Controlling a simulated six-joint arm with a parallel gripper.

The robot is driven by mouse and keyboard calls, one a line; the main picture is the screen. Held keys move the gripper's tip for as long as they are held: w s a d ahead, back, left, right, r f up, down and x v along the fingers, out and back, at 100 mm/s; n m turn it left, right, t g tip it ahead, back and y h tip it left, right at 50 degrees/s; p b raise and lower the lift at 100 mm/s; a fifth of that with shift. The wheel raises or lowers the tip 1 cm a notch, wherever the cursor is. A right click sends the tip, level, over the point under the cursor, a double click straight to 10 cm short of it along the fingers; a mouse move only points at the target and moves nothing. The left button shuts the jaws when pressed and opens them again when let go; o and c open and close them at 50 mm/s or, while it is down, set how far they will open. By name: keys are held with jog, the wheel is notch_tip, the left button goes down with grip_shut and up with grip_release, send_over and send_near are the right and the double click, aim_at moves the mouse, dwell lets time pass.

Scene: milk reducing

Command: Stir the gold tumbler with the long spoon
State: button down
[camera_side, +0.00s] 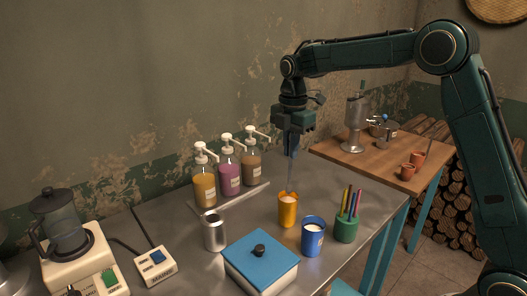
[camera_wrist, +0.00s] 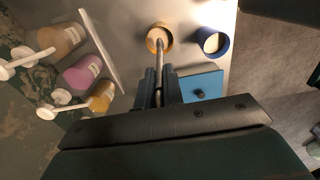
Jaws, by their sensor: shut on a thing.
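The gold tumbler (camera_side: 288,212) stands upright on the grey metal table, with pale liquid inside. It also shows in the wrist view (camera_wrist: 159,37). My gripper (camera_side: 291,150) is above the tumbler, pointing down, shut on the long spoon (camera_side: 290,177). The spoon hangs nearly upright, and its lower end reaches into the tumbler's mouth. In the wrist view the spoon (camera_wrist: 159,65) runs from between my fingers (camera_wrist: 158,95) into the tumbler. The spoon's lower tip is hidden by the tumbler and its liquid.
A blue tumbler (camera_side: 313,238) with pale contents stands close right of the gold one. Beyond it is a green cup (camera_side: 346,228) of coloured sticks. A blue-lidded box (camera_side: 260,264) and silver can (camera_side: 214,232) stand in front. Pump bottles (camera_side: 229,172) stand behind left.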

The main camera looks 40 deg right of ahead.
dwell(0.4)
jog(key=shift+r, duration=2.5)
